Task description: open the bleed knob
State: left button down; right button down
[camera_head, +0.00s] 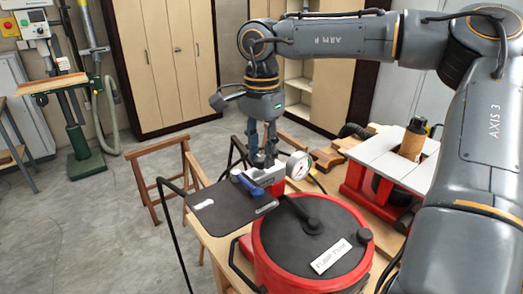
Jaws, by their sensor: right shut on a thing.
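My right gripper (263,160) points straight down onto the top of a light grey valve block (266,177) on the table. Its fingers are shut on a small part there, which I take for the bleed knob; the fingers hide nearly all of it. A round white dial gauge (299,165) stands just right of the block. A blue lever (248,185) sticks out at the block's left. My left gripper is out of view.
A red round vessel with a black lid (322,234) and white label stands in front. A dark mat (222,217) lies left of it. A red-based machine with a pale top (398,160) stands at right. Wooden trestles (160,170) stand at left, with open floor beyond.

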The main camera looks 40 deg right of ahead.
aim_at(261, 157)
jog(key=shift+r, duration=0.1)
jog(key=c, duration=1)
grip_release()
notch_tip(261, 157, up, 12)
jog(key=shift+f, duration=0.1)
